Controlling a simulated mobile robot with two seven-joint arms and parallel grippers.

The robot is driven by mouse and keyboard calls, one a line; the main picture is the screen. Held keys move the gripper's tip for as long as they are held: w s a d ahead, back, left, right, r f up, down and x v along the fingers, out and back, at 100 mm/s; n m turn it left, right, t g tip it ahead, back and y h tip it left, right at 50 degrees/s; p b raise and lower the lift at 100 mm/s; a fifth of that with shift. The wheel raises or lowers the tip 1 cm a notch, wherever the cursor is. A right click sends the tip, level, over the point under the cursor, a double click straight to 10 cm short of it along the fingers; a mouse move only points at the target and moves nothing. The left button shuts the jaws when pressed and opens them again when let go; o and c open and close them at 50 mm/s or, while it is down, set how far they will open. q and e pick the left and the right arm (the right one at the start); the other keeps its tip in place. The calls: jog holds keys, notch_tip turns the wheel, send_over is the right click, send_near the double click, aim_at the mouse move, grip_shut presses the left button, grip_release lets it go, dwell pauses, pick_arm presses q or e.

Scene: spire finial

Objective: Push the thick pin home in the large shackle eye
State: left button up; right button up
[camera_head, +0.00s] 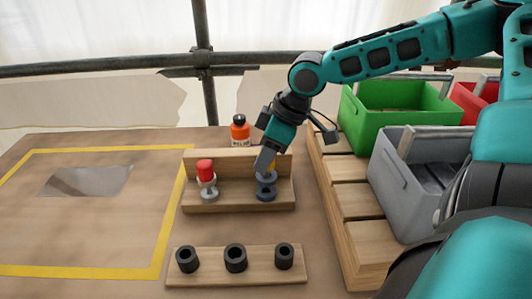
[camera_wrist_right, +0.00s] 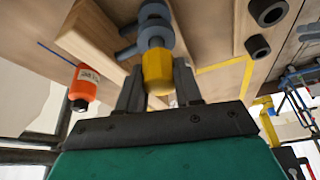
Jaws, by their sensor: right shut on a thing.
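My right gripper (camera_head: 267,165) reaches down over the right side of a wooden stand (camera_head: 225,206). It is shut on a yellow pin head (camera_wrist_right: 157,72), which shows between its two fingers in the right wrist view. The yellow head sits at a blue-grey shackle eye (camera_head: 266,192), which also shows in the right wrist view (camera_wrist_right: 152,38). How deep the pin sits in the eye is hard to tell. A lighter grey shackle (camera_head: 208,189) with a red pin head (camera_head: 204,169) stands on the stand's left side. My left gripper is not in view.
An orange bottle (camera_head: 240,132) stands behind the stand. A front board (camera_head: 210,259) carries several black rings. A green crate (camera_head: 390,108) and a grey crate (camera_head: 400,180) stand on wooden slats at right. The yellow-taped area (camera_head: 85,235) at left is mostly clear.

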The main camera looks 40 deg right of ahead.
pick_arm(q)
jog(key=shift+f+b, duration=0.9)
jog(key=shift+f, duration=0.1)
pick_arm(e)
jog(key=shift+f, duration=1.2)
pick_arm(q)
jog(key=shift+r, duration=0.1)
pick_arm(e)
jog(key=o, duration=1.2)
jog(key=shift+c, duration=0.2)
jog(key=shift+r, duration=0.15)
jog(key=p+v, duration=0.3)
jog(key=v, duration=0.2)
jog(key=shift+r, duration=0.35)
pick_arm(q)
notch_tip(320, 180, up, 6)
jog(key=p, duration=0.4)
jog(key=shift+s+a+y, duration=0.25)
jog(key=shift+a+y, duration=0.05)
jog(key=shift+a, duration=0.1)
pick_arm(e)
jog(key=v, duration=0.7)
jog(key=shift+s+d, duration=0.15)
